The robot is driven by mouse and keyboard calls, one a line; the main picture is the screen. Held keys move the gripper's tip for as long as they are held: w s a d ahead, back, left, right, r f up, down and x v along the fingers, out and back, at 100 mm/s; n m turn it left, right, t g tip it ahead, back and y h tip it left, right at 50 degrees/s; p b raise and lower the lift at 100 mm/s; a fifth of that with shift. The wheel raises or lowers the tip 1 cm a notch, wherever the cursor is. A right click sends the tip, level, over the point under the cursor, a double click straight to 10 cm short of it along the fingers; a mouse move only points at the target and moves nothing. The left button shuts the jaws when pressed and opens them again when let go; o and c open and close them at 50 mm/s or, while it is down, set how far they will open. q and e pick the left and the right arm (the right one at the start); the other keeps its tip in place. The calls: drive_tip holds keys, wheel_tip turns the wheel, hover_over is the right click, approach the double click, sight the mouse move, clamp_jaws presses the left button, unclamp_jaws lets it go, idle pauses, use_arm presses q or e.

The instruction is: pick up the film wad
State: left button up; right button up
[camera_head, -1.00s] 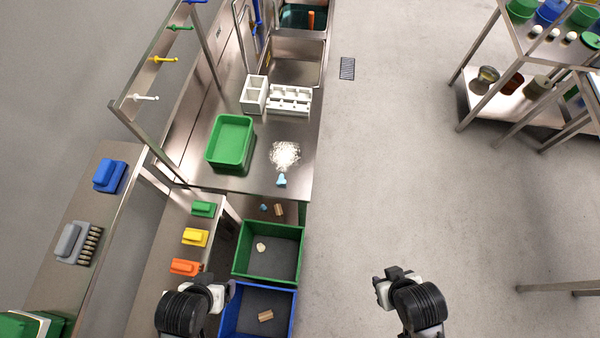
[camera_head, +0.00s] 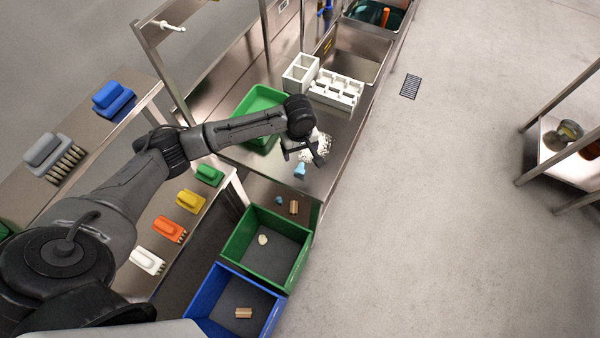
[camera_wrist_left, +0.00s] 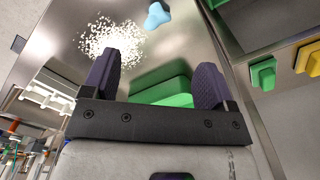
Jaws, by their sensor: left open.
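A light-blue piece (camera_head: 300,170), which looks like the film wad, lies on the steel table beside a patch of white flour (camera_head: 318,147). It also shows at the top edge of the left wrist view (camera_wrist_left: 157,15), beyond my fingertips. My left gripper (camera_head: 304,154) is open and empty, over the table near the flour and the light-blue piece; I see no contact. Its two fingers stand wide apart in the left wrist view (camera_wrist_left: 160,78). A smaller blue piece (camera_head: 278,199) lies lower, below the table's end. My right gripper is not in view.
A green tray (camera_head: 258,103) sits on the table, partly behind my left arm. White divided holders (camera_head: 337,89) stand farther back. A green bin (camera_head: 240,237) and a blue bin (camera_head: 208,294) stand in front. Coloured brushes (camera_head: 190,201) line the left shelf.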

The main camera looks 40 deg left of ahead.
sight(300, 168)
use_arm(q)
drive_tip(key=f, duration=0.8)
drive_tip(key=shift+w+a, duration=0.15)
drive_tip(key=shift+a, duration=0.05)
drive_tip(key=shift+d+f+b, duration=0.1)
drive_tip(key=shift+f+b, duration=0.25)
drive_tip(key=shift+f, duration=2.4)
drive_tip(key=c, duration=1)
